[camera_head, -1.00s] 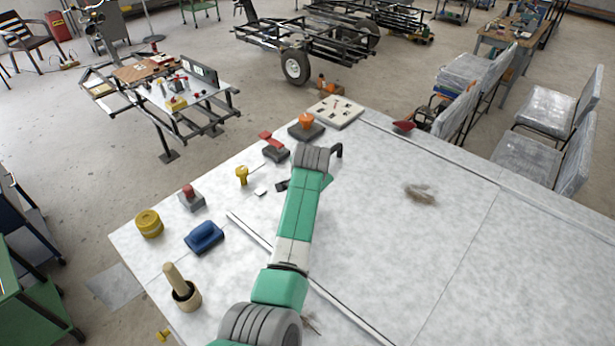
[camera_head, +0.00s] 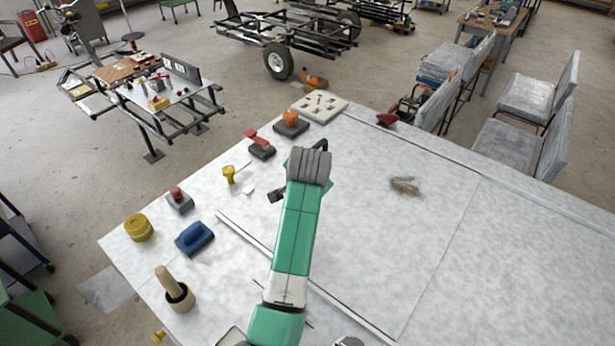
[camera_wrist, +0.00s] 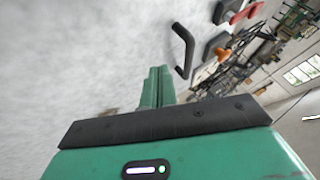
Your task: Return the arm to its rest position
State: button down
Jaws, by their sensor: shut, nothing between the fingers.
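My arm reaches up over the white table (camera_head: 440,230) in the head view, with its grey ribbed wrist (camera_head: 310,165) near the middle. The wrist hides most of my gripper there. In the wrist view my gripper (camera_wrist: 158,72) shows as two green fingers close together, shut and empty above the pale tabletop. A black bent handle (camera_wrist: 183,48) stands beyond the fingertips and looks apart from them; in the head view it is mostly hidden behind the wrist.
Along the table's left side are an orange knob (camera_head: 290,118), a red-handled block (camera_head: 258,140), a yellow peg (camera_head: 229,174), a blue block (camera_head: 194,237), a yellow cylinder (camera_head: 139,228) and a wooden pestle (camera_head: 170,283). The right half is mostly clear. Wrapped chairs (camera_head: 510,145) stand beyond.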

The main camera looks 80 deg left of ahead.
jog(key=shift+d+r, duration=0.45)
jog(key=shift+r, duration=0.05)
jog(key=w+d+r+m+t+y+p, duration=0.1)
jog(key=w+d+r+t+y, duration=0.3)
jog(key=w+d+r, duration=0.7)
jog(key=w+d+r+m+t+h+p, duration=0.1)
jog(key=w+d+r+t, duration=0.35)
jog(key=d+r, duration=0.3)
jog(key=w+d+r+m+t+p, duration=0.1)
jog(key=w+d+r+t, duration=0.2)
jog(key=w+d+r, duration=0.4)
jog(key=s+d+r+m+t+h, duration=0.15)
jog(key=d+r+t, duration=0.25)
jog(key=d+r, duration=0.45)
jog(key=s+d+r+m+t+h, duration=0.1)
jog(key=d+r+t+h, duration=0.3)
jog(key=d, duration=0.7)
jog(key=s+d+r+m+t+h, duration=0.1)
jog(key=s+d+r+t+h, duration=0.1)
jog(key=s+d+r, duration=0.2)
jog(key=s+d+r+m+t+h+p, duration=0.1)
jog(key=s+d+r+t+h, duration=0.1)
jog(key=d, duration=0.7)
notch_tip(320, 180, up, 3)
jog(key=shift+s+f+h, duration=0.1)
jog(key=shift+s+h, duration=0.55)
jog(key=shift+s, duration=0.2)
